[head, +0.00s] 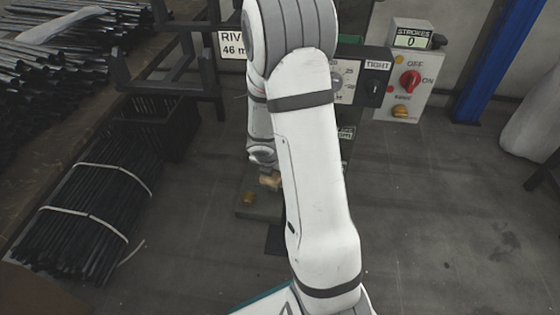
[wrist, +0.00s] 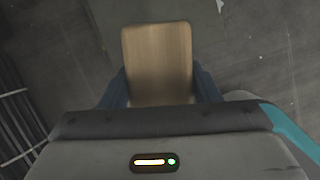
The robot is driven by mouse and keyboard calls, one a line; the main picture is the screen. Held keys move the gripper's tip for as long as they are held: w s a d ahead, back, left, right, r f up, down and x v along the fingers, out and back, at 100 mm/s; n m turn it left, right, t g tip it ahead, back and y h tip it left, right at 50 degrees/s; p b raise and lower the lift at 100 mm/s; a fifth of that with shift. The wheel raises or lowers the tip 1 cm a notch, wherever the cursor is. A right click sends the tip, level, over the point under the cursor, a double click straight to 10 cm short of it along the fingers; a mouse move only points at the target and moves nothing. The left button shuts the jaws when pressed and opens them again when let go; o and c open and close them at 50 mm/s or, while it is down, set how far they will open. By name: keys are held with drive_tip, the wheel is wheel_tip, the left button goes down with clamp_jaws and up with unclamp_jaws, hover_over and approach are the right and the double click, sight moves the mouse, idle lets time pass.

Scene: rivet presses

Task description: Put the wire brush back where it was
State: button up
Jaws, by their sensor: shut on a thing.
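The wire brush (wrist: 157,55) shows in the wrist view as a pale wooden block. Its bristles are not visible. My gripper (wrist: 160,88) is shut on it, with a dark blue finger at each side. In the head view, my white arm hides most of the gripper. A small tan piece (head: 270,181) shows beside the arm, low over the press base, and looks like part of the brush.
The press has a green base (head: 250,210) with a brass knob (head: 248,198). Behind stands a control box (head: 405,75) with a red switch and a counter reading 0. Bundled dark rods (head: 85,215) lie at left. The floor (head: 440,200) at right is clear.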

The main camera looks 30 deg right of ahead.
drive_tip(key=w+d, duration=0.1)
drive_tip(key=w, duration=0.1)
drive_tip(key=w+d+f, duration=0.1)
drive_tip(key=w, duration=0.1)
drive_tip(key=w+d+f, duration=0.1)
drive_tip(key=w+d, duration=0.1)
drive_tip(key=shift+w, duration=0.1)
drive_tip(key=shift+w+d+f+b, duration=0.15)
drive_tip(key=shift+f+b, duration=1.8)
drive_tip(key=shift+f, duration=0.35)
drive_tip(key=shift+f, duration=0.1)
drive_tip(key=shift+f+b, duration=0.4)
drive_tip(key=shift+b, duration=0.05)
drive_tip(key=o, duration=0.9)
drive_tip(key=shift+r, duration=0.2)
